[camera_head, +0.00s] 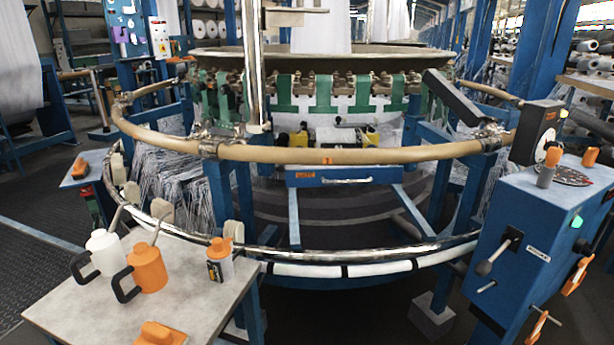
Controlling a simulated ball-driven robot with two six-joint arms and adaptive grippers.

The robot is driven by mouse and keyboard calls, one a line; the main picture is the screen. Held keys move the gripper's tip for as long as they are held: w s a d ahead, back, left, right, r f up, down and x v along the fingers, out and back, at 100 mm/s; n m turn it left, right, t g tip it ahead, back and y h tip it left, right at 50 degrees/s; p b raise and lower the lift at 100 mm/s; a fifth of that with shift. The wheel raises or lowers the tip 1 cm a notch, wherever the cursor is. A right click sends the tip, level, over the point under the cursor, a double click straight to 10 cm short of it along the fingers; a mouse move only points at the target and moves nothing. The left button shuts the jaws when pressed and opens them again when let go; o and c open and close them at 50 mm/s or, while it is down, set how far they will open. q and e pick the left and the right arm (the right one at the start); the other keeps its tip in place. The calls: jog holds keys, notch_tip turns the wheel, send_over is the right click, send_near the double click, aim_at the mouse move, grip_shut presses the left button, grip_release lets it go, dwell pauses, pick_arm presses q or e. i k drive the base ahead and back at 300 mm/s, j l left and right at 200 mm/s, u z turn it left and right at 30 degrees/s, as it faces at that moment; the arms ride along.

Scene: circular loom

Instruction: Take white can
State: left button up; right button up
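The white can (105,255) stands upright at the left back of a grey-topped table (205,308) in the lower left. It has a dark handle on its left and a thin grey spout pointing up to the right. An orange can (149,270) of the same shape stands close beside it on the right and in front; its dark handle overlaps the white can's lower right. Neither of my grippers shows in the head view.
A small bottle with an orange cap (219,262) and an orange object (160,334) are also on the table. The loom's metal ring rail (300,254) passes just behind it. A blue control cabinet (535,245) stands at the right. Dark floor (40,265) is open at the left.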

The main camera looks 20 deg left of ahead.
aim_at(106, 251)
jog(key=u, duration=1.9)
jog(key=i+j, duration=0.15)
jog(key=j, duration=0.2)
jog(key=i+j, duration=0.1)
jog(key=j, duration=0.3)
jog(key=i+z, duration=0.05)
